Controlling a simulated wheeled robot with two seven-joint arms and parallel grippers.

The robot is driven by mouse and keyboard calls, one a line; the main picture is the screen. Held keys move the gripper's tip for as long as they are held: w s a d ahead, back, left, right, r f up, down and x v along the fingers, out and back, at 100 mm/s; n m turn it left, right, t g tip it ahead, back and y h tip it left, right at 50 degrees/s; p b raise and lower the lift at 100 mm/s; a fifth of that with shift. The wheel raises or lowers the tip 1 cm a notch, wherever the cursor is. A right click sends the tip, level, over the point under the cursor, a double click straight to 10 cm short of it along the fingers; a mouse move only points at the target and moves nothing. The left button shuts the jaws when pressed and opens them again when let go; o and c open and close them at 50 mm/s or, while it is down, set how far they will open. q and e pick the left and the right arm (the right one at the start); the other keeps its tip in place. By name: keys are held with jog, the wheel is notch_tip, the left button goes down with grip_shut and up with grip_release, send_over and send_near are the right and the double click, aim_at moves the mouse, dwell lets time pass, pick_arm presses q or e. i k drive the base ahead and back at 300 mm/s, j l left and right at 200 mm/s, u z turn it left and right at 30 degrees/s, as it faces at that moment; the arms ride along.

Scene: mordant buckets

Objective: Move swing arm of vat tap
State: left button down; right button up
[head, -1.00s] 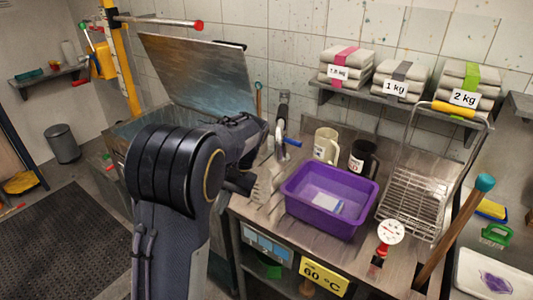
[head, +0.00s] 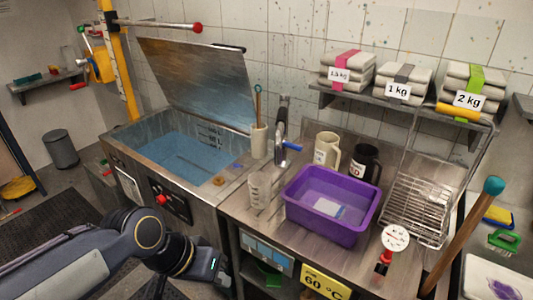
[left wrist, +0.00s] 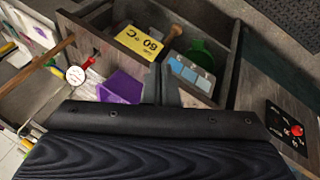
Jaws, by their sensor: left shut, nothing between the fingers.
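The tap (head: 281,130), a grey metal body with a dark upright top and a blue lever, stands at the back between the vat and the worktop. The vat (head: 190,150) holds blue liquid, and its metal lid (head: 195,80) is tilted open. My left gripper (head: 218,278) is low in front of the vat, well below and apart from the tap. It is shut and empty; its fingertips are hard to make out. The left wrist view shows the worktop's front and lower shelf, with no tap visible. My right gripper is out of view.
A purple tub (head: 330,205), a clear beaker (head: 259,188), two mugs (head: 327,150) and a wire rack (head: 420,205) stand on the worktop. A yellow post (head: 118,60) carries a red-tipped bar (head: 155,24) above the vat's left.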

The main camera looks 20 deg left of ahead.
aim_at(285, 98)
jog(key=i+j, duration=0.2)
jog(key=i, duration=0.25)
jog(key=i+j, duration=0.2)
jog(key=i, duration=0.25)
